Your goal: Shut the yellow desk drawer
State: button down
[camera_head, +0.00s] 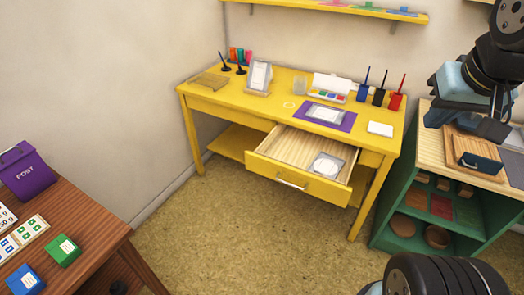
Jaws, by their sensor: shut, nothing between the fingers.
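The yellow desk (234,101) stands against the wall in the middle of the view. Its drawer (318,188) is pulled well out towards me, and its pale wooden inside shows. A silver bar handle (291,182) is on the drawer's yellow front. A clear-and-white flat item (326,166) lies inside the drawer at its right. My gripper (490,128) is at the right edge, in front of the green shelf unit and well right of the drawer. It is shut and empty, and partly cut off by the frame.
The green shelf unit (386,230) stands close right of the desk. A brown table (88,232) with a purple post box (25,170) is at the lower left. Carpet (235,235) before the drawer is clear. Pads and stamps stand on the desktop.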

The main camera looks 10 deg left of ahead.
aim_at(284, 156)
jog(key=i, duration=0.85)
jog(key=u, duration=0.05)
